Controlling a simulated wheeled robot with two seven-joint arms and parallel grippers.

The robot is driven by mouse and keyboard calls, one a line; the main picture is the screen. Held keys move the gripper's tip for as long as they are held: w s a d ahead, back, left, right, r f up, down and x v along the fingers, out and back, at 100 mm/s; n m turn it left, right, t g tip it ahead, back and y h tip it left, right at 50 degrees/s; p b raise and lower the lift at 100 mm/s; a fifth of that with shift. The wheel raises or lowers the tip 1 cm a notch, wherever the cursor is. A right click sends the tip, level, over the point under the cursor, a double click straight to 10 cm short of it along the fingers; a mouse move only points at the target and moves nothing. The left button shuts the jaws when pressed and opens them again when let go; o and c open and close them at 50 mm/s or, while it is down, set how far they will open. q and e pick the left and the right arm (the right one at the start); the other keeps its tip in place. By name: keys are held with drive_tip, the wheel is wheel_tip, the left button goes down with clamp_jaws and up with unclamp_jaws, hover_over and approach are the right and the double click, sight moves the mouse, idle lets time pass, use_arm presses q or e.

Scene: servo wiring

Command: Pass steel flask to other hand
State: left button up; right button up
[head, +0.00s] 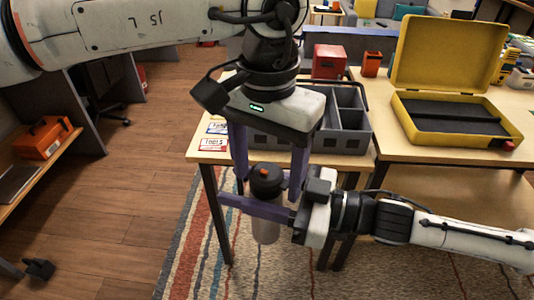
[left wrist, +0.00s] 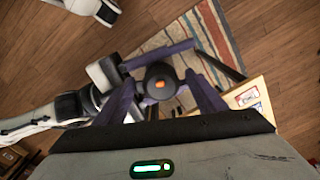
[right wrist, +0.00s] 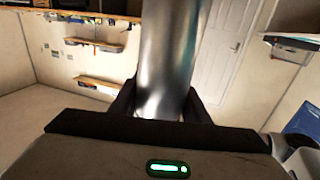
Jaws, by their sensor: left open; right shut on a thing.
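The steel flask (head: 266,224) hangs upright in the air in front of the table, with a black lid and an orange spot on top. My right gripper (head: 243,203) comes in from the right and is shut on the flask's upper body. In the right wrist view the shiny steel body (right wrist: 168,60) stands between its fingers. My left gripper (head: 270,177) points down from above, open, with its fingers on either side of the lid. In the left wrist view the lid (left wrist: 160,82) lies between the open fingers. Contact with them cannot be made out.
Behind stands a table with a grey divided bin (head: 345,135), a red box (head: 329,61) and small cards (head: 214,143). A yellow open case (head: 450,110) is on the table at right.

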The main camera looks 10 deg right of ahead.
use_arm(q)
drive_tip(key=shift+f, duration=0.1)
use_arm(e)
drive_tip(key=shift+r, duration=0.1)
use_arm(q)
drive_tip(key=c, duration=1.3)
drive_tip(key=shift+o, duration=0.2)
use_arm(e)
drive_tip(key=o, duration=1.5)
drive_tip(key=shift+c, duration=0.2)
